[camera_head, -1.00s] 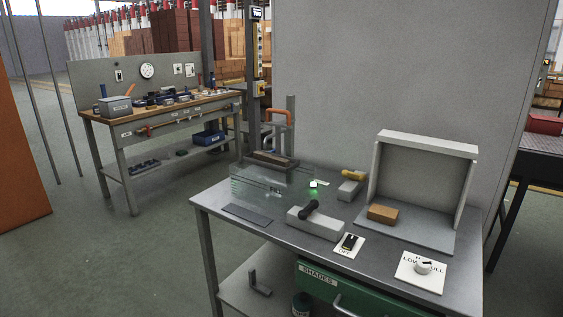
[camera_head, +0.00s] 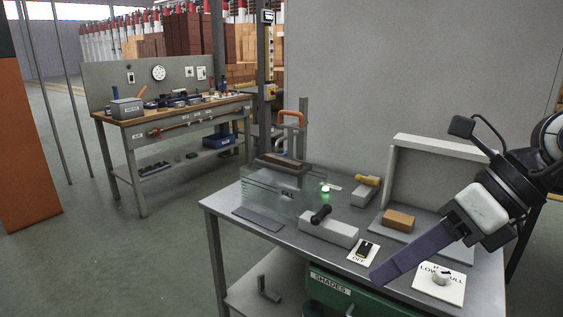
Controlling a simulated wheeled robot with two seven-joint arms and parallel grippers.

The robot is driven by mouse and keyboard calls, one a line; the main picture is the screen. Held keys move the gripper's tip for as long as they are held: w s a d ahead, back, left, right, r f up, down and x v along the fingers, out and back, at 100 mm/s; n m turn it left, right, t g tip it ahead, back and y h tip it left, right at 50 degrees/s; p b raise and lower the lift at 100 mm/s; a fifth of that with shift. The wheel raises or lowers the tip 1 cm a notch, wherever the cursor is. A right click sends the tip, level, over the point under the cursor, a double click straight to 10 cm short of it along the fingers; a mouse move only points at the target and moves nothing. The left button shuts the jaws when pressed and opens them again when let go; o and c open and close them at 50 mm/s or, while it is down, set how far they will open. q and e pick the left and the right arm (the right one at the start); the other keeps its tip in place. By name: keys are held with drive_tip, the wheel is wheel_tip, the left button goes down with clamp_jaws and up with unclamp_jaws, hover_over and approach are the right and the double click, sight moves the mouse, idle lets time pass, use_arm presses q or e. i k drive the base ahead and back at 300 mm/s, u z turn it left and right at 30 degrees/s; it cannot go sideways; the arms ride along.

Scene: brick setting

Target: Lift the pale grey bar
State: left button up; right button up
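A pale grey bar (camera_head: 328,231) lies on the grey metal table with a black handle (camera_head: 321,214) on top. A smaller pale grey block (camera_head: 364,194) with a yellow handle lies behind it to the right. I cannot tell for certain which is meant; the front one is longer. My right gripper (camera_head: 382,276) comes in from the right, its purple finger pointing down and left. It shows above the table's front right, apart from the bar in the picture. I see it edge-on, so its opening is hidden. My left gripper is out of view.
A clear tank (camera_head: 277,204) with a brown block (camera_head: 280,163) on top stands left of the bar. An OFF switch (camera_head: 364,250), a dial plate (camera_head: 439,282) and an orange-brown brick (camera_head: 398,220) before a grey open box (camera_head: 432,180) lie to the right. A workbench (camera_head: 175,110) stands behind left.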

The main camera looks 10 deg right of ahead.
sight(276, 160)
drive_tip(key=i, duration=1.9)
